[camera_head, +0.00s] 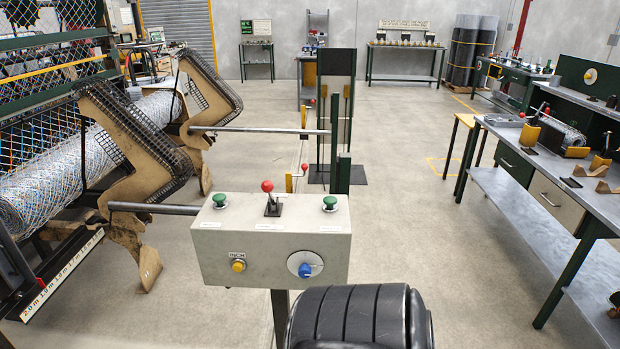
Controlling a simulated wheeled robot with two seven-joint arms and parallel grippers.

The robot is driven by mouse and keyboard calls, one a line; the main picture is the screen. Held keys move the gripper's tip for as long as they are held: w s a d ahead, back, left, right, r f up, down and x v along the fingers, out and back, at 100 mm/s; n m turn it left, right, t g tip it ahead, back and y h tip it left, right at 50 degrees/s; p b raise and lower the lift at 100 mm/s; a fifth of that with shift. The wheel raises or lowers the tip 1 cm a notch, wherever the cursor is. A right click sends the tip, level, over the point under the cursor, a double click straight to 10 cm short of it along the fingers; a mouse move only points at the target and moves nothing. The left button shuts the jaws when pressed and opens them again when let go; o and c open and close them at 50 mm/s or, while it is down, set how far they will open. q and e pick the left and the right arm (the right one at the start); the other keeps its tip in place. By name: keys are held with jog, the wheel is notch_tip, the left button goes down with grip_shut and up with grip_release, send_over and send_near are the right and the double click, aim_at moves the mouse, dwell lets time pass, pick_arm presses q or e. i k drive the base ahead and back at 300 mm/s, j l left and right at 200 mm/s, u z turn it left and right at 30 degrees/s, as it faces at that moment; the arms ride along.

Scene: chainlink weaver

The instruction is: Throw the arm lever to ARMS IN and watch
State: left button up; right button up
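A grey control box (225,262) stands on a post at the lower middle. A lever with a red ball (267,186) rises from a black base on its top, close to upright with a slight lean left. Labels on the top are too small to read. Two brown arms, a near one (133,140) and a far one (210,85), edged with dark mesh-like strips, stand tilted beside the mesh roll (60,170) at left. Neither of my grippers shows.
The box has two green buttons (220,200), a yellow INCH button (238,265) and a blue knob (305,269). Behind it stand a smaller red-knobbed crank (304,168) and a dark green upright panel (336,115). A workbench (560,170) stands at right. Floor between is clear.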

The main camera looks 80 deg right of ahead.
aim_at(266, 186)
jog(key=z, duration=2.1)
jog(key=l, duration=0.1)
